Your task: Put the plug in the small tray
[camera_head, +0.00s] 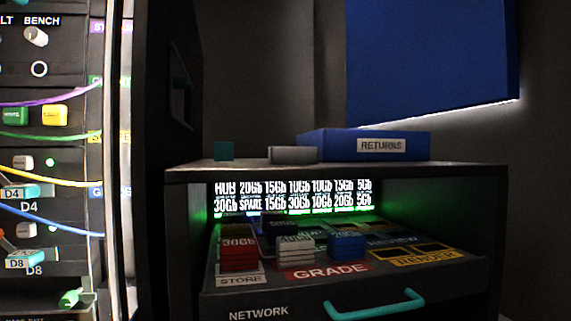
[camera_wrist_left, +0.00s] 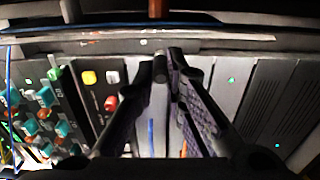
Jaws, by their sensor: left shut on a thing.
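My left gripper (camera_wrist_left: 163,70) shows in the left wrist view, its fingers closed together at the middle. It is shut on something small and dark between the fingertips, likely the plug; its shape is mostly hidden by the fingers. Neither gripper shows in the head view. A blue tray labelled RETURNS (camera_head: 362,146) sits on top of the dark cabinet. A small pale grey box (camera_head: 293,154) sits left of it. I cannot tell which of these is the small tray.
A rack with coloured cables and plugs (camera_head: 50,150) stands at the left. Below the cabinet top, an open drawer (camera_head: 340,290) with a teal handle (camera_head: 375,306) holds red, white and blue blocks.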

